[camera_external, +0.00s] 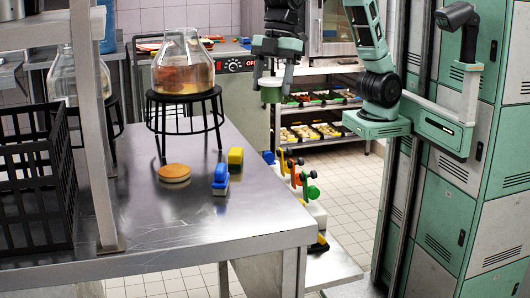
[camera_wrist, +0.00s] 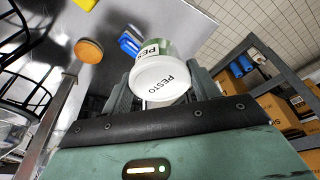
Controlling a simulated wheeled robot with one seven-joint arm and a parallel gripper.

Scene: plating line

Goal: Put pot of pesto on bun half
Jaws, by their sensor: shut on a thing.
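The pot of pesto (camera_wrist: 158,78) is a green pot with a white lid and label reading PESTO. My gripper (camera_external: 271,82) is shut on it and holds it in the air, to the right of the steel table. In the wrist view the pot sits between the fingers of my gripper (camera_wrist: 160,88), lid facing the camera. The bun half (camera_external: 174,173) lies on the table, flat and round with an orange-brown top. It also shows in the wrist view (camera_wrist: 89,50) at the upper left, apart from the pot.
A blue-and-white object (camera_external: 220,180) and a yellow one (camera_external: 235,157) stand right of the bun half. Behind it, a black stand (camera_external: 186,96) carries a glass jar (camera_external: 183,62). A black crate (camera_external: 36,190) is at the left. The table's front (camera_external: 200,235) is clear.

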